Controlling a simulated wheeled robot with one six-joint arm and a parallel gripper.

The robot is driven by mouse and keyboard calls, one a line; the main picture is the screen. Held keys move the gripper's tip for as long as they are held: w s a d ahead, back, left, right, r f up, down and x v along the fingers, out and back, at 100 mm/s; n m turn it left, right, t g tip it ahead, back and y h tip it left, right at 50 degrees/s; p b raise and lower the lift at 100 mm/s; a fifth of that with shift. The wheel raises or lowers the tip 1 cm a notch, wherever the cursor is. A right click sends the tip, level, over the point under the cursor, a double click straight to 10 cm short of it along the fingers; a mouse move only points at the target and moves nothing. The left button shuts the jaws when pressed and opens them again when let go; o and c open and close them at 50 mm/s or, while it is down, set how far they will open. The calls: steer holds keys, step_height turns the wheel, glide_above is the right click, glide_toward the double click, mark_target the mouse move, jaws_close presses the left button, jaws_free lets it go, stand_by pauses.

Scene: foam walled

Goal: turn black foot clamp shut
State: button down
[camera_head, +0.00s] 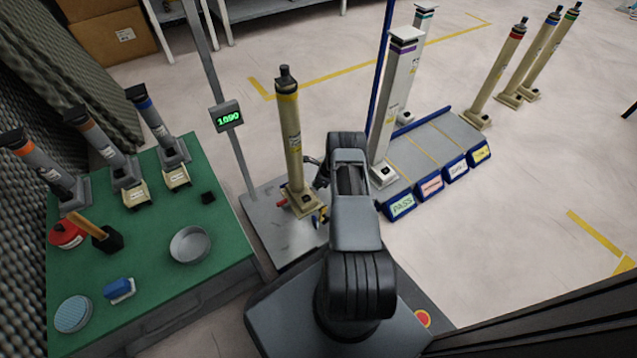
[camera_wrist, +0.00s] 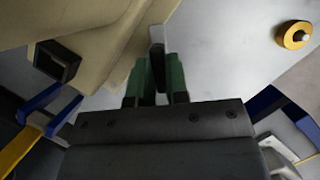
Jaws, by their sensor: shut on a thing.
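A narrow black piece, which looks like the black foot clamp (camera_wrist: 157,57), stands between the green-padded fingertips of my gripper (camera_wrist: 160,78) in the wrist view. My gripper is shut on it, beside the beige foot of a tall column. In the head view this beige column with a yellow band (camera_head: 292,140) stands upright on a grey plate (camera_head: 268,228). My arm hides most of my gripper and the clamp there. I cannot tell how far the clamp is turned.
A yellow round knob (camera_wrist: 293,35) sits on the plate to the right in the wrist view. A green table (camera_head: 150,250) with columns and tools is at the left.

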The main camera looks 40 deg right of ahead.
steer(key=shift+n+g, duration=0.3)
steer(key=shift+n, duration=0.4)
steer(key=c, duration=1.1)
jaws_free()
steer(key=p+v, duration=0.6)
steer(key=v, duration=0.8)
steer(key=shift+d+f, duration=0.1)
steer(key=shift+d, duration=0.1)
